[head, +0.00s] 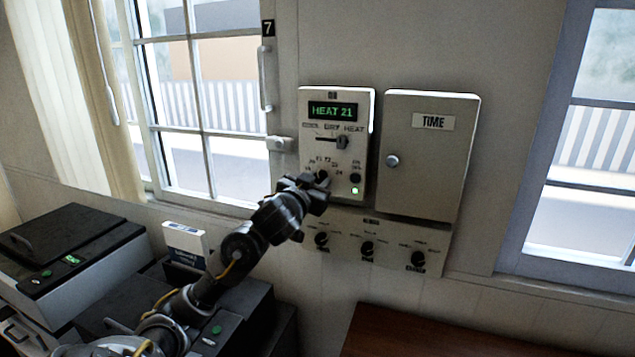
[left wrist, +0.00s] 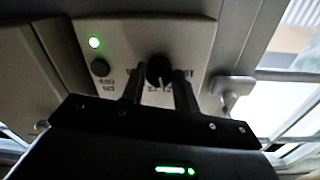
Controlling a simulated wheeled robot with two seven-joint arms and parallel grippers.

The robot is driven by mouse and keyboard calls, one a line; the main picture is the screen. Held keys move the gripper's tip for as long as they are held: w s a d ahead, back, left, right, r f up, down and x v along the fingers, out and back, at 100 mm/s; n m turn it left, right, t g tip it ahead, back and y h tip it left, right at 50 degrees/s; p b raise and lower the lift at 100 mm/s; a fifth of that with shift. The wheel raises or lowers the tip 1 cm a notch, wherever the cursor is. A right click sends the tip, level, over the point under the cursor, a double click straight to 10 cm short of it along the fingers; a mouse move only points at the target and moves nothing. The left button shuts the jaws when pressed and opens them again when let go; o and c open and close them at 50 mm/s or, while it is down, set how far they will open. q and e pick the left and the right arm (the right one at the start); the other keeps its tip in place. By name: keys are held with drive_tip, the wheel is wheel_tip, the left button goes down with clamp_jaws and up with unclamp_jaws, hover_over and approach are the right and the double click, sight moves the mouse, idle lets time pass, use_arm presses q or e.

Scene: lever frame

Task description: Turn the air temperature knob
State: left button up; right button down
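The control panel (head: 345,110) on the wall has a green display reading HEAT 21. Its air temperature knob (head: 322,175) is a dark round knob low on the panel, partly hidden by my left gripper (head: 316,184). In the left wrist view the knob (left wrist: 159,70) sits between the two fingers of my left gripper (left wrist: 158,82). The fingers are close together, one on each side of the knob, at about its width. My right gripper is in neither view.
A slider (head: 341,142), a button (head: 355,178) and a lit green lamp (head: 354,190) are near the knob. A lower strip (head: 350,240) has three knobs. The TIME box (head: 428,155) is right. A window (head: 200,90) and dark machines (head: 65,255) are left.

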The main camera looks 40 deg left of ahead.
use_arm(q)
drive_tip(key=shift+c, duration=1.1)
drive_tip(key=shift+r, duration=0.1)
drive_tip(key=m, duration=0.4)
drive_tip(key=shift+a, duration=0.1)
drive_tip(key=m, duration=0.3)
drive_tip(key=shift+r+m, duration=0.1)
drive_tip(key=shift+m, duration=0.2)
drive_tip(key=shift+m+b, duration=0.4)
drive_tip(key=shift+m, duration=1.5)
drive_tip(key=o, duration=1)
drive_tip(key=shift+w, duration=0.1)
